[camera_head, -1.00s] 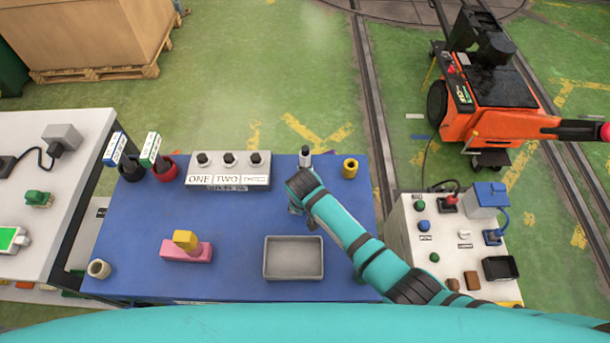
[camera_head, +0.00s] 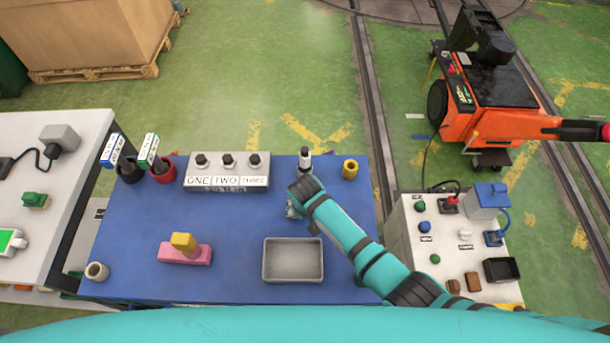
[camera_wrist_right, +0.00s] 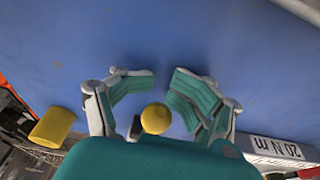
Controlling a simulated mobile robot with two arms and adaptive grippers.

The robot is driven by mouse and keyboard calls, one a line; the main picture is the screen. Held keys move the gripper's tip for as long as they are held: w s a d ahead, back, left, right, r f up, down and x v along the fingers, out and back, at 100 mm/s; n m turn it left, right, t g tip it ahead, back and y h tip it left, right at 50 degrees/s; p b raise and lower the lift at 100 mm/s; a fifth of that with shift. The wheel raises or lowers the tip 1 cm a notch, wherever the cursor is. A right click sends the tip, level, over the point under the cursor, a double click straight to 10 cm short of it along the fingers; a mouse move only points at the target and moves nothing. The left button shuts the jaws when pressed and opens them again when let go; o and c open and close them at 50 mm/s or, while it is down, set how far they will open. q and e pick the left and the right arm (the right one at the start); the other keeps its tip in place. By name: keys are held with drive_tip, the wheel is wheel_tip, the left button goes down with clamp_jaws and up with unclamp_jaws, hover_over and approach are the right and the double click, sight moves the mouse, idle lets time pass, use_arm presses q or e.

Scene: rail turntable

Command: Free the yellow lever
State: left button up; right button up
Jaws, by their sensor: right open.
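A yellow block (camera_head: 183,241) stands on a pink base (camera_head: 197,254) at the left front of the blue table (camera_head: 225,225). I cannot tell whether this is the yellow lever. My right gripper (camera_head: 293,209) is over the table behind the grey tray, well to the right of the pink base. In the right wrist view the gripper (camera_wrist_right: 163,82) is open, with bare blue table between its fingertips. A round yellow thing (camera_wrist_right: 156,118) shows further back between the fingers; its lower part is hidden. My left gripper is out of view.
A grey tray (camera_head: 265,262) lies at the front. A labelled switch box (camera_head: 228,183), a dark-and-white upright piece (camera_head: 305,157) and a yellow cylinder (camera_head: 350,169) line the back. Red (camera_head: 164,172) and black (camera_head: 131,172) holders stand back left, a beige cup (camera_head: 97,271) front left.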

drive_tip(key=shift+p+v, duration=1.3)
drive_tip(key=shift+p, duration=0.05)
drive_tip(key=shift+s+a+r, duration=0.1)
drive_tip(key=shift+s+r, duration=0.05)
drive_tip(key=shift+v, duration=2)
